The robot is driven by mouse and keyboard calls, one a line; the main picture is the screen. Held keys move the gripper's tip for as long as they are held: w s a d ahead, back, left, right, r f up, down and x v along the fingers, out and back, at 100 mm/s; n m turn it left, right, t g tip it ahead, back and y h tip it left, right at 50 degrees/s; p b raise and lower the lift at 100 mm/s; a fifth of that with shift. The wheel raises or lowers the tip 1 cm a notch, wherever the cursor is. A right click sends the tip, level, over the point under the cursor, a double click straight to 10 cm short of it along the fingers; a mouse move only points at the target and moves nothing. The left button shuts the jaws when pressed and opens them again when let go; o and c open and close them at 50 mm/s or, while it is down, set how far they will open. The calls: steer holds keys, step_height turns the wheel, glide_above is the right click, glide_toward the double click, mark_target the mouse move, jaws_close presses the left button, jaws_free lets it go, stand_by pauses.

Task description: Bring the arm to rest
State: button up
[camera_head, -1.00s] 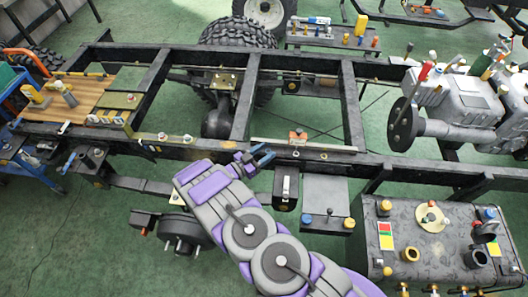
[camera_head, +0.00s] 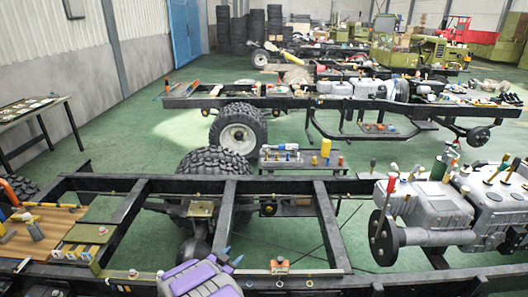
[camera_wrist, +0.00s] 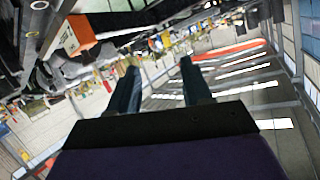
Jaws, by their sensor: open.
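My arm, grey and purple, shows at the bottom of the head view, cut off by the lower edge. My gripper (camera_head: 230,262) is at its end, small and blue, over the near rail of the chassis frame. In the wrist view my gripper (camera_wrist: 158,88) shows two dark blue fingers spread apart with nothing between them. The nearest chassis frame (camera_head: 232,222) is black and lies across the lower head view. An orange-topped block (camera_head: 280,267) sits on its near rail, right of my gripper; an orange and white block (camera_wrist: 76,36) shows in the wrist view.
A grey engine (camera_head: 435,212) stands on the chassis at right. A wooden board (camera_head: 32,235) with tools lies at left. A small shelf (camera_head: 300,164) with bottles and a big tire (camera_head: 215,165) are behind. More chassis frames stand farther back, with green floor (camera_head: 130,150) between.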

step_height(320, 180, up, 7)
steer(key=w+a+n+y, duration=0.1)
steer(key=w+a+y, duration=0.1)
steer(key=w+y, duration=0.15)
steer(key=s+d+r+n+g+y, duration=0.2)
steer(key=s+r+n+g+y, duration=0.4)
steer(key=s+r, duration=0.55)
steer(key=s+d+r+g+h, duration=0.1)
steer(key=s+d+r+g, duration=0.1)
steer(key=s+d, duration=0.6)
steer(key=s+d+r+g+h, duration=0.1)
steer(key=s+d, duration=0.8)
steer(key=s, duration=1)
steer(key=s+d+r+g+h, duration=0.1)
steer(key=s+d+r+g, duration=0.2)
steer(key=s+d, duration=0.6)
steer(key=s+g, duration=0.2)
steer(key=s, duration=0.3)
steer(key=shift+n, duration=0.3)
